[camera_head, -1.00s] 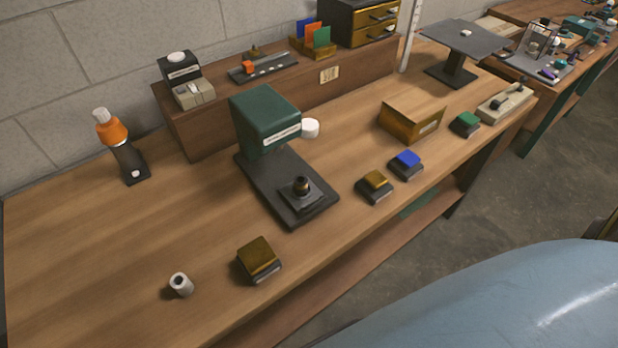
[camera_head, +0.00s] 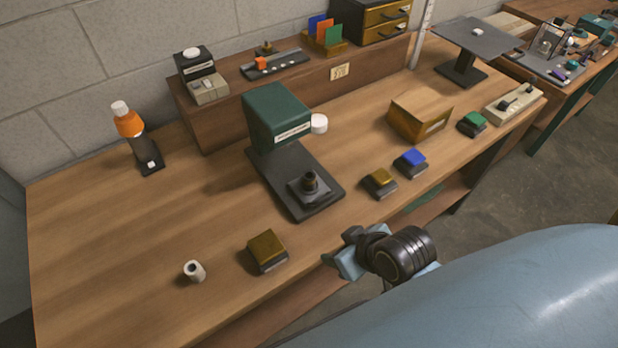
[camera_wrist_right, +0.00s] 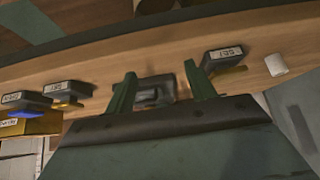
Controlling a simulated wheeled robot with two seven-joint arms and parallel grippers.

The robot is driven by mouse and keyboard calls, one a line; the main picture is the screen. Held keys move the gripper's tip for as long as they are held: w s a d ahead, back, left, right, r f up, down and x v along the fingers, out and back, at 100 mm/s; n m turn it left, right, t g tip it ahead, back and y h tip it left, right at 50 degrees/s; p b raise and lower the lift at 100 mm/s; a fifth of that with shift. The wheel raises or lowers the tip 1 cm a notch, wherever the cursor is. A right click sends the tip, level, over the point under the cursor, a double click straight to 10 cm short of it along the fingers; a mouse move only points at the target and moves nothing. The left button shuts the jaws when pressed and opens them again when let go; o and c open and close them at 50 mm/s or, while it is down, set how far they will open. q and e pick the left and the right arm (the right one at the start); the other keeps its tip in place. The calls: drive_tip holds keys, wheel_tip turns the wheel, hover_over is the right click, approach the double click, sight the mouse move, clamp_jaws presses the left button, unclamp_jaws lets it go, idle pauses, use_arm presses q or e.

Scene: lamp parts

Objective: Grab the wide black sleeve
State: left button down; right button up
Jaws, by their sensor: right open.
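A short black sleeve-like cylinder (camera_head: 309,181) stands upright on the square fixture (camera_head: 308,192) of the green press; I take it for the wide black sleeve. My right gripper (camera_head: 341,248) is at the table's front edge, to the right of and in front of the press, apart from the cylinder. In the right wrist view its two fingers (camera_wrist_right: 160,86) are spread apart with nothing held. A dark blurred shape, probably the fixture, shows between them there; the sleeve is not clear in that view. My left gripper is not in view.
The green press (camera_head: 278,116) rises behind the cylinder. A yellow-topped block (camera_head: 266,250) and a white tube (camera_head: 194,271) stand at front left. Yellow (camera_head: 379,182) and blue (camera_head: 411,161) blocks stand right of the press. The table's left part is mostly clear.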

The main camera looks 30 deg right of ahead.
sight(306, 175)
drive_tip(key=w+d+t, duration=0.1)
drive_tip(key=w+t, duration=0.1)
drive_tip(key=w, duration=0.3)
drive_tip(key=w+m+t, duration=0.1)
drive_tip(key=w+t, duration=0.1)
drive_tip(key=w, duration=0.4)
drive_tip(key=w+d+t+b, duration=0.1)
drive_tip(key=w+t, duration=0.1)
drive_tip(key=w, duration=0.3)
drive_tip(key=shift+w+d+r+m+t+h, duration=0.2)
drive_tip(key=shift+d+m+t+h, duration=0.1)
drive_tip(key=shift+m+t+h, duration=0.1)
drive_tip(key=shift+x, duration=2.6)
drive_tip(key=shift+a+r, duration=0.1)
drive_tip(key=shift+r, duration=0.1)
drive_tip(key=shift+c, duration=0.4)
drive_tip(key=c, duration=1.1)
drive_tip(key=shift+o, duration=0.2)
